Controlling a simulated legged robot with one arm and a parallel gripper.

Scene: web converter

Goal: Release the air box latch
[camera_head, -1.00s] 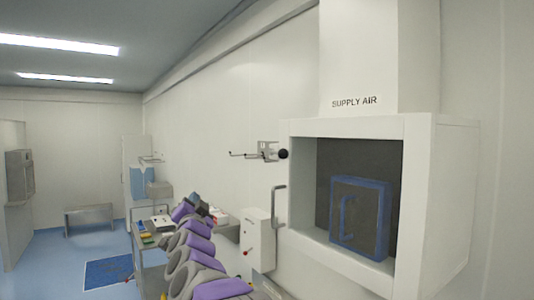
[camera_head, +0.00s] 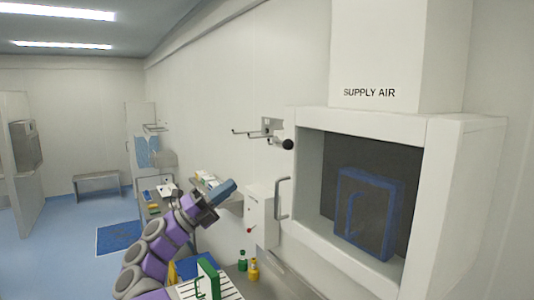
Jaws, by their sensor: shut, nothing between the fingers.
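The white air box (camera_head: 458,180), under a duct marked SUPPLY AIR, is on the wall at the right. It holds a blue-framed dark filter panel (camera_head: 375,175) with a blue handle. A metal latch-like bracket (camera_head: 268,127) with a black ball knob (camera_head: 288,144) is at the box's upper left edge. I cannot tell whether it is latched. A grey bar handle (camera_head: 280,198) is below it. My gripper (camera_head: 228,187) points up and right, left of the handle and below the knob. It is shut, empty and appears apart from both.
A white wall box (camera_head: 262,215) with a red knob is right of my gripper. Below are a green bottle (camera_head: 242,261), a yellow bottle (camera_head: 253,270) and a green-handled rack (camera_head: 209,280). A metal bench (camera_head: 97,184) stands far back; the blue floor at left looks clear.

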